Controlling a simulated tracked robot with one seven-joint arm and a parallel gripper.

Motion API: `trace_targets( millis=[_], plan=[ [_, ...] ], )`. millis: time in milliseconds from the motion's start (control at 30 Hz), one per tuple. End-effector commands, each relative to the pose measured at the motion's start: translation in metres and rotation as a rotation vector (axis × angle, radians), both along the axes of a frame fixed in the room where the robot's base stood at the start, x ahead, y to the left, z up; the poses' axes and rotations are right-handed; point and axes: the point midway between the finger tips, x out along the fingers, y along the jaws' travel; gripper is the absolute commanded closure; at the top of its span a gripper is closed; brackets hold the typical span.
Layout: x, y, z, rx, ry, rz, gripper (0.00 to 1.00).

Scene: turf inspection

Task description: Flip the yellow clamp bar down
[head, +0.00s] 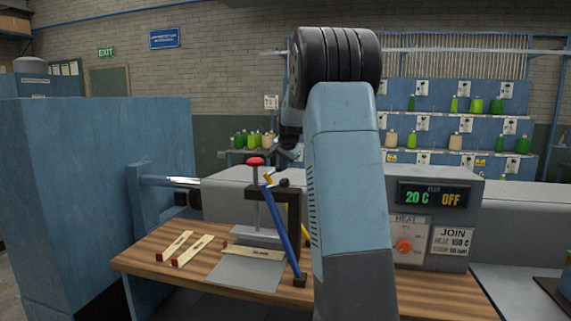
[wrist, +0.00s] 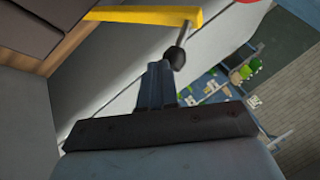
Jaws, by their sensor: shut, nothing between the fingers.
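The yellow clamp bar shows in the wrist view (wrist: 145,15) as a long bar across the top, with a bent right end. In the head view, a short yellow piece (head: 268,179) shows near the top of the blue lever (head: 281,230) on the clamp stand; another yellow piece shows lower, behind the lever. A black knob (wrist: 174,58) on a thin rod is just past my fingertips in the wrist view. My gripper (wrist: 162,68) is shut and empty, below the bar in that picture and apart from it. In the head view my arm hides much of my gripper and the stand's right side.
A red knob (head: 256,161) tops the stand's post. Several cream strips (head: 192,251) with red ends lie on the wooden bench (head: 150,256). A control box (head: 433,225) reading 20 C and OFF stands at right. A blue cabinet (head: 100,190) stands at left.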

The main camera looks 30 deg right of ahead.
Motion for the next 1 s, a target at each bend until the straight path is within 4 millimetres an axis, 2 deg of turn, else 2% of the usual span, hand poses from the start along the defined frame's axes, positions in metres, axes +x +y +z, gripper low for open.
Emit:
trace_targets(
  millis=[233,500,700,1000],
  plan=[
    [-0.023,-0.006,0.012,-0.001,-0.003,0.005,1.00],
    [-0.046,0.013,0.058,-0.002,-0.002,0.006,1.00],
    [-0.058,0.023,0.081,-0.001,-0.001,0.005,1.00],
    [-0.064,0.027,0.092,0.000,0.000,0.002,1.00]
  ],
)
